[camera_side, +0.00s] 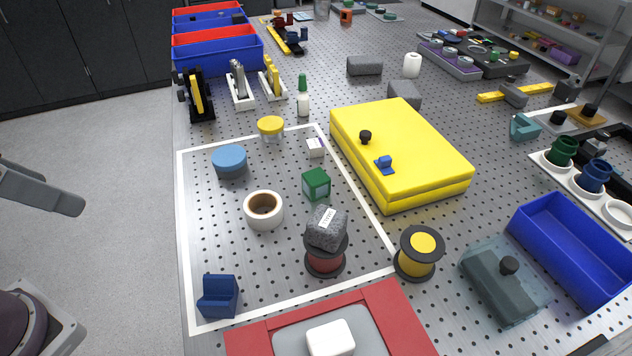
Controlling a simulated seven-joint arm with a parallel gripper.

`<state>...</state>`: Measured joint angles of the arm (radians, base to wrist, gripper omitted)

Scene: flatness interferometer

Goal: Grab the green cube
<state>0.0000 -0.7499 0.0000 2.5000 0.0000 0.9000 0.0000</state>
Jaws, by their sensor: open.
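The green cube (316,184) sits on the perforated metal table, inside a white-outlined area (183,232). Its top and two sides show, with a pale panel on one side. It stands apart from its neighbours. A small white cube (315,148) is just behind it. A grey block with a label (327,227) rests on a dark red spool (325,262) in front of it. I cannot make out my gripper's fingertips.
A white tape roll (250,220) lies left of the cube, with a blue round piece (229,162) behind it. A large yellow case (430,165) is to the right. A yellow spool (421,250) and blue block (219,297) stand nearer. Left middle of the outlined area is clear.

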